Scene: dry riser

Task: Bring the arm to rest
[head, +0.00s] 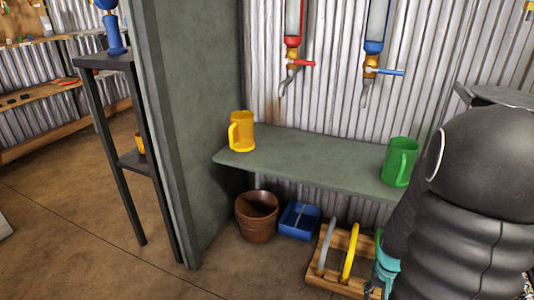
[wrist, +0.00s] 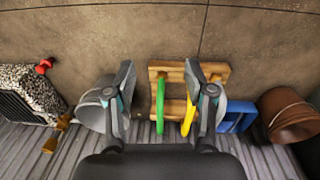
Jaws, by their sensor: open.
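My arm fills the right side of the head view, dark and ribbed. My gripper (head: 384,272) points down at the bottom, partly cut off by the frame edge, just right of a wooden rack. In the wrist view my gripper (wrist: 160,80) has its two fingers spread wide, with nothing between them. The wooden rack (wrist: 180,72) lies on the floor beyond the fingers, with a green hoop (wrist: 160,105) and a yellow hoop (wrist: 187,115). I cannot tell the gap between gripper and rack.
A green shelf (head: 300,158) holds a yellow mug (head: 242,132) and a green mug (head: 401,162). Below it stand a brown bucket (head: 257,222) and a blue tray (head: 298,222). A green partition (head: 195,110) stands left. Floor (head: 80,220) at the left is largely clear.

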